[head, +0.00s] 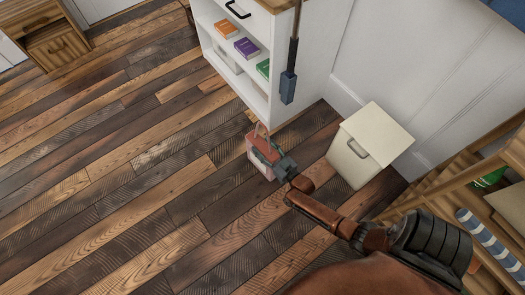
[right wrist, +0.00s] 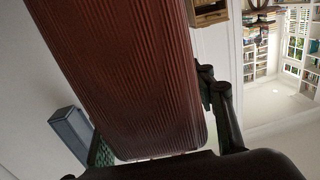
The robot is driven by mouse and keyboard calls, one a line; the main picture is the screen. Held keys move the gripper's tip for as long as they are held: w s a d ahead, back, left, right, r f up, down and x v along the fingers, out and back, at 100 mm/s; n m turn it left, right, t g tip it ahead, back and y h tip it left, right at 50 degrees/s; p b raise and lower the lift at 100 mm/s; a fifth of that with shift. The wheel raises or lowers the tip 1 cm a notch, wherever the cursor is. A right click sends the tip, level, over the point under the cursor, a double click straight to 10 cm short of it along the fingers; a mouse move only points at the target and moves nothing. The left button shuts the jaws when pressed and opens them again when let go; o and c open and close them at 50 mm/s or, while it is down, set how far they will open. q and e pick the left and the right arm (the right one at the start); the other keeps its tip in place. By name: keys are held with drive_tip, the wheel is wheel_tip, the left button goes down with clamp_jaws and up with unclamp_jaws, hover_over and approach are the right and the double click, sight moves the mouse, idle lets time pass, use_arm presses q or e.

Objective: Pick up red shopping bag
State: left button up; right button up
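The red shopping bag (head: 255,165) is low beside the white shelf unit in the head view, its thin handle loop rising at the top. My right gripper (head: 272,158) comes in from the lower right and covers part of it. In the right wrist view a ribbed dark red side of the bag (right wrist: 130,70) fills the middle. The fingers of my right gripper (right wrist: 158,135) lie along its two sides, closed against it. Whether the bag touches the floor is hard to tell. My left gripper is not in view.
A white shelf unit (head: 207,25) with books stands behind the bag. A dark pole with a blue-grey block (head: 288,88) hangs before its corner. A cream cabinet (head: 358,160) stands to the right, near a wooden rack (head: 450,185). The plank floor (head: 110,190) on the left is clear.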

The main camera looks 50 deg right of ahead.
clamp_jaws()
idle(0.4)
drive_tip(key=shift+r, duration=0.15)
